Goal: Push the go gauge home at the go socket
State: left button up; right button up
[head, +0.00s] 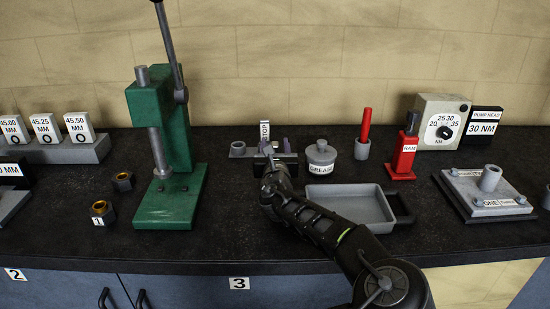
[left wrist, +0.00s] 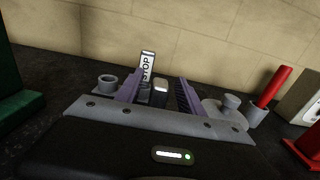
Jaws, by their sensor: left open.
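My left gripper (head: 276,148) is at the middle of the bench, open, with its purple fingers pointing at the wall. In the left wrist view its fingers (left wrist: 157,92) stand either side of a dark block with a pale top (left wrist: 160,88). A gap seems to show on both sides; contact cannot be told. Behind the block an upright plate marked STOP (left wrist: 147,66) stands; it also shows in the head view (head: 265,131). A grey open socket (left wrist: 107,83) is left of the fingers, also in the head view (head: 237,149). No GO label is readable, so I cannot tell which piece is the go gauge.
A green press (head: 158,150) stands left. A grease pot (head: 321,157), a red-handled tool (head: 366,127) and a red ram (head: 404,155) stand right. A grey tray (head: 352,203) lies beside my forearm. Bench between press and arm is mostly clear.

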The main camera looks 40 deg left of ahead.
pick_arm(q)
jog(key=shift+c, duration=0.3)
grip_shut()
dwell(0.6)
